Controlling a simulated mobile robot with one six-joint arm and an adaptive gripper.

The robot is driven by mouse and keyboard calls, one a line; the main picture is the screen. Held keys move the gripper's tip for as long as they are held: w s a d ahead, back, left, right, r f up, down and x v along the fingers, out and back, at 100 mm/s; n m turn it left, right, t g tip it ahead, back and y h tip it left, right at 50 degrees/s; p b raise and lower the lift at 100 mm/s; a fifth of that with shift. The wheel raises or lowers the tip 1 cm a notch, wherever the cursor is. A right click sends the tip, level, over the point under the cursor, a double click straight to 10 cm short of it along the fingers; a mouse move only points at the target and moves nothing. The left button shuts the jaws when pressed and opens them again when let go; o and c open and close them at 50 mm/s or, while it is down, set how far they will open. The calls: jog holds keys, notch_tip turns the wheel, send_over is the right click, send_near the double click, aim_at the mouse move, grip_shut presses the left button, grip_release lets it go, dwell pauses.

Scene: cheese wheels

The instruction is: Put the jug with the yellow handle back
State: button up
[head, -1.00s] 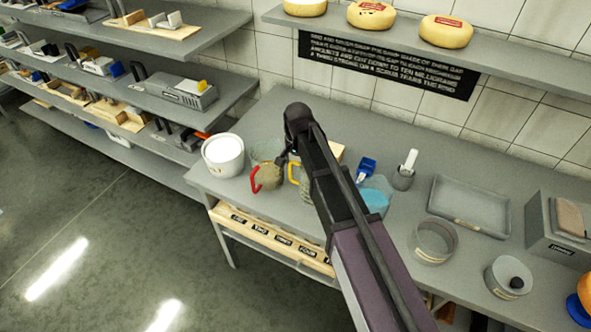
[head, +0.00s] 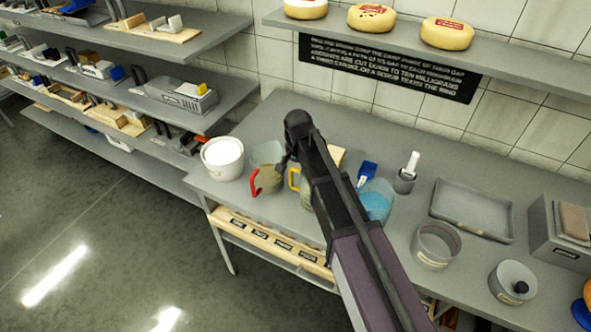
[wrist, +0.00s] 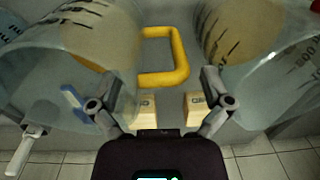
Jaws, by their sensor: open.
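The jug with the yellow handle stands on the table, mostly hidden behind my arm in the head view; its yellow handle (head: 294,179) shows at the left of my arm. In the wrist view this clear jug (wrist: 62,75) fills the left side, with sandy contents, and its handle (wrist: 181,62) points right. My gripper (wrist: 165,78) is open, its two fingers apart on either side of the handle in the picture; I cannot tell whether they touch it. In the head view a dark finger (head: 284,158) shows beside the handle.
A jug with a red handle (head: 266,178) stands close on the left; its clear wall (wrist: 245,50) fills the wrist view's right side. A white pot (head: 222,160) stands further left. A jug with blue contents (head: 375,204) is right of my arm. Labelled wooden blocks (wrist: 147,108) stand behind.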

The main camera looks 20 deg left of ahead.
jog(key=shift+r, duration=0.2)
notch_tip(320, 180, up, 12)
jog(key=p, duration=1.2)
jog(key=shift+d, duration=0.15)
jog(key=shift+d+f, duration=0.1)
jog(key=shift+f, duration=0.05)
dwell(0.9)
jog(key=d, duration=2.4)
jog(key=s+d, duration=0.3)
jog(key=d, duration=0.6)
jog(key=s+d+n, duration=0.1)
jog(key=s+d, duration=0.2)
jog(key=d, duration=0.7)
jog(key=shift+d, duration=0.1)
